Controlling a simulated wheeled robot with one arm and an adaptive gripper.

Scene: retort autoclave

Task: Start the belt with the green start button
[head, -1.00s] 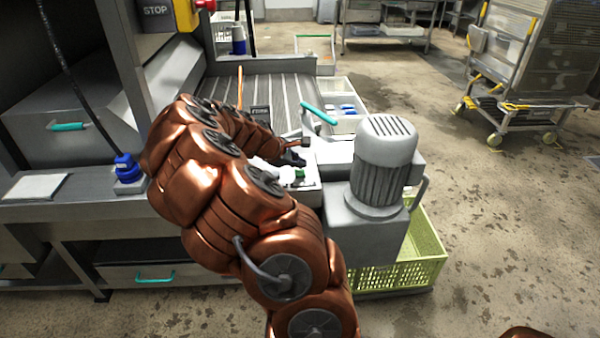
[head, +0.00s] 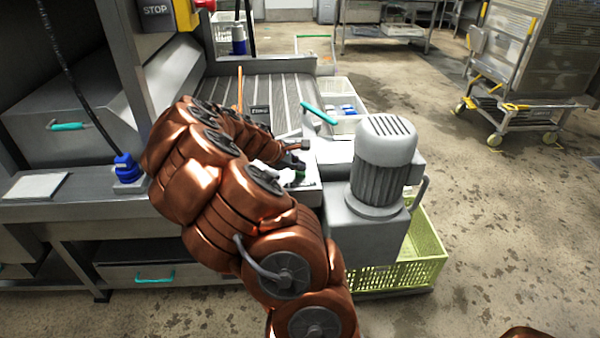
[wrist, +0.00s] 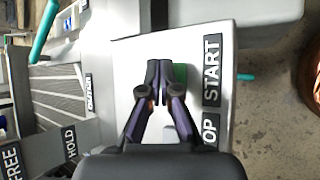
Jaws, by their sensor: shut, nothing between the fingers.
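The green start button (wrist: 180,73) shows in the wrist view just right of my fingertips, partly hidden by them. It sits on a pale control panel (wrist: 127,70), beside a black START label (wrist: 212,68). My gripper (wrist: 159,66) is shut and empty, with its fingertips over the button's left part. I cannot tell whether they touch it. A second label ending in OP (wrist: 210,130) is partly covered by my gripper. In the head view my gripper (head: 297,168) is over the panel beside the motor, and the button is mostly hidden.
A grey motor (head: 385,160) stands right of the panel, above a yellow-green crate (head: 425,252). The slatted belt bed (head: 285,92) lies behind my arm. A turquoise handle (head: 318,113) sticks up near the panel. Open floor lies to the right, with a wheeled rack (head: 520,60).

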